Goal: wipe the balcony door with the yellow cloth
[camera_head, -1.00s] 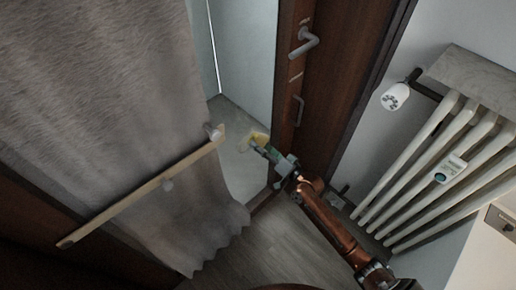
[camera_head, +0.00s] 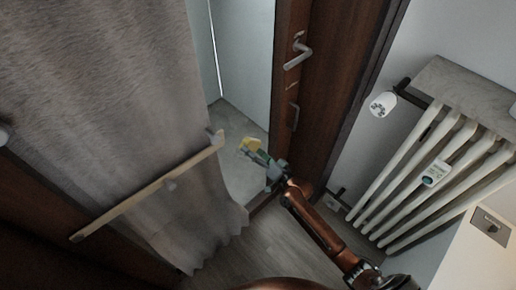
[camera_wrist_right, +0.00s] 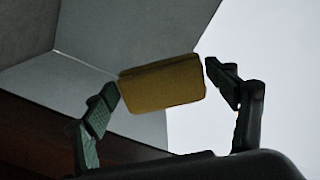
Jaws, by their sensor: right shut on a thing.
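The yellow cloth (camera_head: 250,145) is a small folded block held at the end of my right arm. It also shows in the right wrist view (camera_wrist_right: 162,84). My right gripper (camera_head: 257,152) is shut on it, with one finger at each end of the cloth. The balcony door (camera_head: 335,90) is dark brown wood with grey handles, at the upper middle in the head view. The cloth is left of the door's edge, in front of the pale opening. I cannot tell whether it touches any surface. My left gripper is not in view.
A grey curtain (camera_head: 120,110) hangs at the left, with a wooden bar (camera_head: 150,190) across it. A white radiator (camera_head: 430,170) with a white valve knob (camera_head: 383,104) stands at the right. Wooden floor (camera_head: 285,250) shows below my right arm.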

